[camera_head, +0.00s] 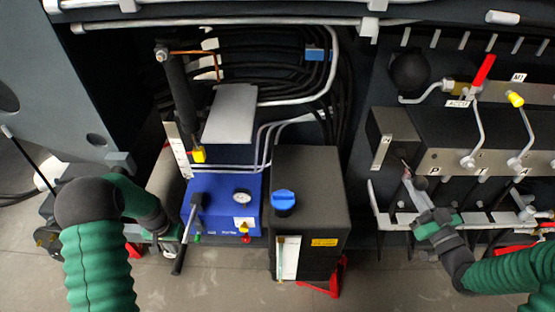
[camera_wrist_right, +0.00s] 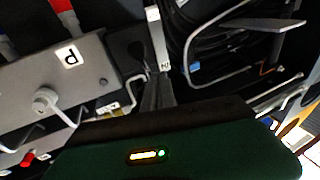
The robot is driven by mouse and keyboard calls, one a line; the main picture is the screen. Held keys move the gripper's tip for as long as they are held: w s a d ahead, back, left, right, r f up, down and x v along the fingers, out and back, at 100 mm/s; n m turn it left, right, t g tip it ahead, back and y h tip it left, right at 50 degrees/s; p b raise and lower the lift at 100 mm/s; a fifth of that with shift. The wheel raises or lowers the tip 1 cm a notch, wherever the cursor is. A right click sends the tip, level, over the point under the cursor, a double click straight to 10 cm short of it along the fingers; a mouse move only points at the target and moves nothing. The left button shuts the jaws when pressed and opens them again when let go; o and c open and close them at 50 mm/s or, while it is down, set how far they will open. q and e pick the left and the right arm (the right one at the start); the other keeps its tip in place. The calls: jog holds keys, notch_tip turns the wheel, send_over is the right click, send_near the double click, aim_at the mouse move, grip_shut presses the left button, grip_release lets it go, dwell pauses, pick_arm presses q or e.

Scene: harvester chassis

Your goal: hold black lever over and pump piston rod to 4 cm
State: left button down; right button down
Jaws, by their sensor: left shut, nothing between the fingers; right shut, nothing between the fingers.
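A dark cylinder (camera_head: 178,90) stands at the left, with a yellow block (camera_head: 198,155) at its lower end beside a white scale (camera_head: 177,148). The piston rod and its scale reading are too small to make out. A blue pump unit (camera_head: 225,208) with a round gauge sits below, a black handle (camera_head: 184,245) angled down at its front. My left gripper (camera_head: 160,240) is left of that handle, apparently shut and partly hidden. My right gripper (camera_head: 408,182) is shut and empty, its tips close under the dark block. It also shows in the right wrist view (camera_wrist_right: 158,90).
A black tank (camera_head: 310,190) with a blue cap stands right of the pump. A valve block (camera_head: 470,140) with a red lever (camera_head: 483,70) and a yellow-tipped lever (camera_head: 515,99) is at the right. Black hoses and grey pipes fill the back. Grey floor lies in front.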

notch_tip(320, 180, down, 8)
jog(key=shift+r, duration=0.25)
dwell(0.4)
jog(key=v, duration=1.2)
jog(key=shift+d, duration=0.1)
dwell(0.7)
